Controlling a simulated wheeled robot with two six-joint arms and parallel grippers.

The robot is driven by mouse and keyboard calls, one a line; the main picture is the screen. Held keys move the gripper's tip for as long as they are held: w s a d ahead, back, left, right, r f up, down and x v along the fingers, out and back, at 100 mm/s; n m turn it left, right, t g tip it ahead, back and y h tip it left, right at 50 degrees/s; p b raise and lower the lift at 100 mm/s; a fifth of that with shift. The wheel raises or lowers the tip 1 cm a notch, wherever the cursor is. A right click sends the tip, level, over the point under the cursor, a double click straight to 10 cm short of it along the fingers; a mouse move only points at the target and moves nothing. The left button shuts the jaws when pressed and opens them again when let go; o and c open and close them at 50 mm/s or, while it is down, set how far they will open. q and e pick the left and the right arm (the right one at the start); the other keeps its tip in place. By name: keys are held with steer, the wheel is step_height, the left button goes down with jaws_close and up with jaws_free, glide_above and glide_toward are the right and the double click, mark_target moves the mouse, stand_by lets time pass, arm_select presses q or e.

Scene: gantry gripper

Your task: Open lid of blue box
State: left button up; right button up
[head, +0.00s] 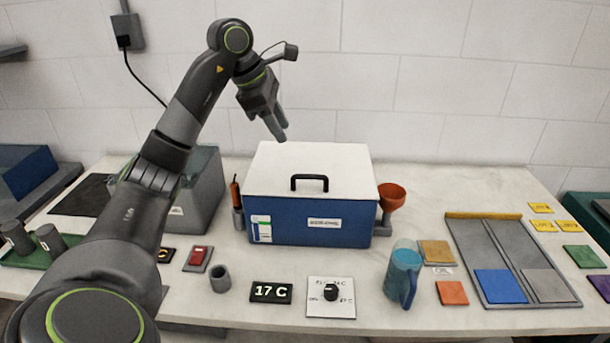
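The blue box (295,222) stands near the middle of the white table, with a label on its front. Its white lid (345,163) lies flat on top and looks closed. A black handle (309,178) is fixed near the lid's front edge. My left gripper (280,133) is in the air above the back left part of the lid, pointing down, apart from the handle. Its fingers look close together, but I cannot tell whether they are open or shut. No thing shows between them. My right gripper is not in view.
A grey container (205,190) stands left of the box, partly behind my arm. An orange funnel (391,196) is close on the right. A blue jug (403,272), a dial panel (331,296), a 17 C display (271,292) and a grey cup (220,279) stand in front. A tiled wall is behind.

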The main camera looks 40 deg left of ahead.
arm_select(q)
steer(key=b, duration=0.4)
glide_above(305, 177)
steer(key=s+a, duration=0.1)
steer(key=s, duration=0.1)
step_height(305, 177, down, 8)
steer(key=p+x, duration=0.1)
steer(key=x, duration=0.2)
steer(key=shift+w+f, duration=0.25)
steer(key=shift+w+d+f, duration=0.1)
steer(key=shift+w+f, duration=0.15)
steer(key=shift+f, duration=0.4)
steer(key=shift+c, duration=0.4)
jaws_close()
